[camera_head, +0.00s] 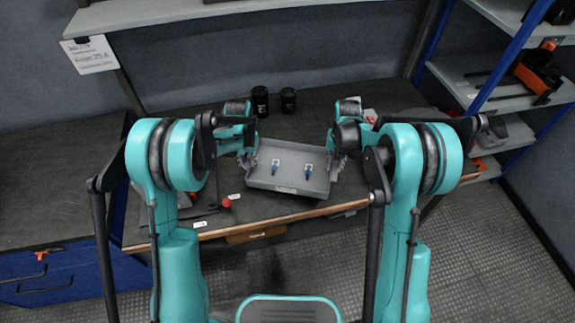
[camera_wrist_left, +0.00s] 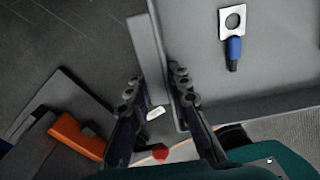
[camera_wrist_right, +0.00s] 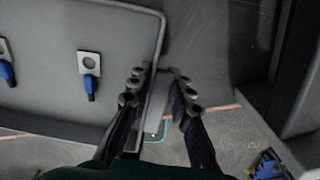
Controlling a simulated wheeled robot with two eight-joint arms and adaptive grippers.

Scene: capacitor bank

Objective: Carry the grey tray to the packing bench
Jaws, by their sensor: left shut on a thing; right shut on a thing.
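The grey tray (camera_head: 290,155) is a shallow, rimmed tray over the front part of a dark bench top, roughly level. Two metal lugs with blue sleeves (camera_head: 274,168) (camera_head: 308,172) lie in it. My left gripper (camera_head: 248,162) is shut on the tray's left wall, and the left wrist view shows that wall between its fingers (camera_wrist_left: 155,85). My right gripper (camera_head: 338,163) is shut on the right side, with the wall between its fingers in the right wrist view (camera_wrist_right: 162,83). I cannot tell whether the tray's underside touches the bench.
The dark bench (camera_head: 190,105) has two black cylinders (camera_head: 259,102) (camera_head: 288,100) behind the tray. A red knob (camera_head: 227,202) is left of the tray. Shelves with an orange tool (camera_head: 538,68) stand at the right. A blue cabinet (camera_head: 50,278) is at the left.

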